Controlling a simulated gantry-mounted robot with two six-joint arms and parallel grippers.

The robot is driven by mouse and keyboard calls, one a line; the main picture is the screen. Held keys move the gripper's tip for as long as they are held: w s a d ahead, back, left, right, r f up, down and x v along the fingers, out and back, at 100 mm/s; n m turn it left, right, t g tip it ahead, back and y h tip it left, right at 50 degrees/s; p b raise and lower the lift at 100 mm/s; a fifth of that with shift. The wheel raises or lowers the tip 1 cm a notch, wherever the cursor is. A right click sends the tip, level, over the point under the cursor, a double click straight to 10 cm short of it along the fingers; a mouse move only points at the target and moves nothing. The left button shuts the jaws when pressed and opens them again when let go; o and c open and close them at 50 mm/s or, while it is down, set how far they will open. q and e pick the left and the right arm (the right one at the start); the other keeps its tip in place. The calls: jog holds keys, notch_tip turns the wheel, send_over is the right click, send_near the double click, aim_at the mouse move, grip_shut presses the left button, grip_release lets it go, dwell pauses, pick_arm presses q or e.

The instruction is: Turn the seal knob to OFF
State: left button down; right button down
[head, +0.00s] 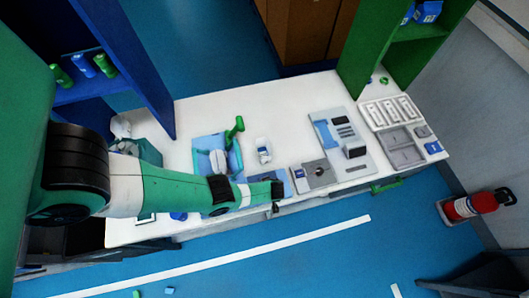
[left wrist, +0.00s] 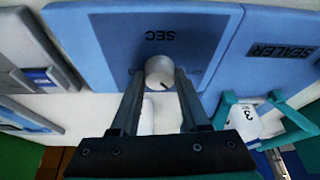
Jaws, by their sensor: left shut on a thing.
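The seal knob (left wrist: 159,70), small, round and white with a short dark mark, sits on a blue panel (left wrist: 100,35) marked SEC in the left wrist view. My left gripper (left wrist: 160,78) is shut on it, with one finger on each side. No OFF marking is legible. In the head view my left gripper (head: 280,189) is at the front edge of the white bench, and the arm hides the knob. My right gripper is in neither view.
A blue panel marked SEALER (left wrist: 285,50) adjoins the knob panel. A red extinguisher (head: 470,207) stands on the floor at right.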

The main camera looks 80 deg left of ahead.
pick_arm(q)
jog(key=n+g+b, duration=0.1)
jog(key=n, duration=0.1)
jog(key=shift+w+f+n, duration=0.1)
jog(key=shift+n, duration=0.3)
jog(key=shift+n+g+h+b, duration=0.5)
jog(key=shift+n+b, duration=0.5)
jog(key=shift+n, duration=0.6)
jog(key=shift+c, duration=2)
grip_release()
